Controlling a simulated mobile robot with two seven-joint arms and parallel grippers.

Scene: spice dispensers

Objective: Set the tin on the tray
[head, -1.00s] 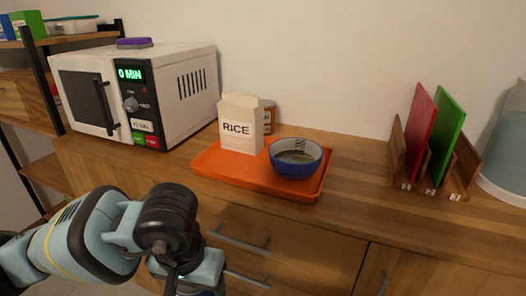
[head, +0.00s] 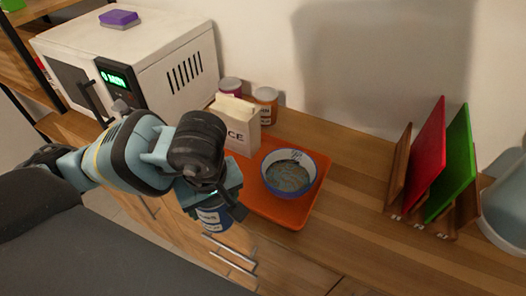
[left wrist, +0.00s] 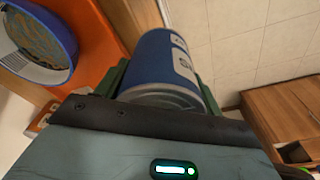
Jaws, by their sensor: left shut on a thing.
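My left gripper (head: 218,203) is shut on a blue tin (head: 211,219) with a white label. The tin is held in front of the counter's front edge, left of and apart from the orange tray (head: 282,212). In the left wrist view the tin (left wrist: 158,58) sits between the fingers, and the tray (left wrist: 92,32) shows beside it. The tray lies on the counter and carries a rice box (head: 243,141) at its back left and a blue bowl (head: 289,174) toward the right. My right gripper is not in view.
A white microwave (head: 150,60) with a purple sponge (head: 119,18) on top stands at the left. Two jars (head: 266,105) stand behind the rice box. A rack holds red (head: 427,150) and green boards at the right. Counter between tray and rack is clear.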

